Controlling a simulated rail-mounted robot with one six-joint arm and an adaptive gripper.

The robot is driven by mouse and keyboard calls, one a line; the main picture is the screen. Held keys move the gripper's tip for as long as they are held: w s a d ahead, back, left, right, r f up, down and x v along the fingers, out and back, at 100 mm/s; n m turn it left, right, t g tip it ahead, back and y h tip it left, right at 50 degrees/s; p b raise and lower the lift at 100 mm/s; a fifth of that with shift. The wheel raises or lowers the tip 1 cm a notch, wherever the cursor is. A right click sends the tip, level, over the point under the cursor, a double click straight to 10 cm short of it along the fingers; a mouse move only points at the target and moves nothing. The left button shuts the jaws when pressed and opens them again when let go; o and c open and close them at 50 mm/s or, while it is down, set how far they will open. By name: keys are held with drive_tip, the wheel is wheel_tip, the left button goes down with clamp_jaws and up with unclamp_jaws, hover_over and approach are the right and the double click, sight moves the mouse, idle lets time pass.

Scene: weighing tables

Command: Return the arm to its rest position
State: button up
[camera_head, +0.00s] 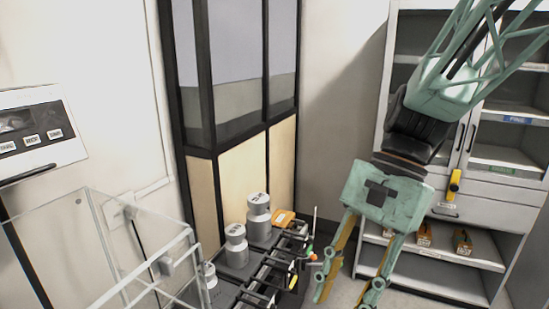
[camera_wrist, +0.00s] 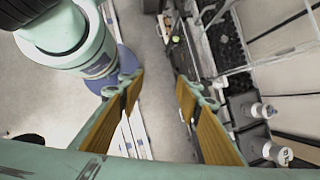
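My arm hangs down from the upper right in the head view. My pale green gripper (camera_head: 347,288) points downward in front of the cabinet, to the right of the dark weighing table. Its two fingers with tan pads are spread apart. In the wrist view the gripper (camera_wrist: 160,80) is open, with only floor visible between the fingertips. It holds nothing and its fingers appear clear of the table.
Several grey cylindrical weights (camera_head: 236,246) stand on the dark table (camera_head: 240,276). An orange item (camera_head: 284,218) lies behind them. A glass case (camera_head: 130,245) is at left. The white shelved cabinet (camera_head: 490,215) stands right. Floor (camera_wrist: 165,135) lies below the gripper.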

drive_tip(key=s+d+r+n+t+h, duration=0.4)
drive_tip(key=s+d+r+n+t, duration=0.3)
drive_tip(key=s, duration=0.4)
drive_tip(key=shift+s+d+r+n, duration=0.25)
drive_tip(key=shift+d+r+n, duration=0.35)
drive_tip(key=shift+d+n, duration=0.65)
drive_tip(key=shift+f, duration=0.1)
idle(1.2)
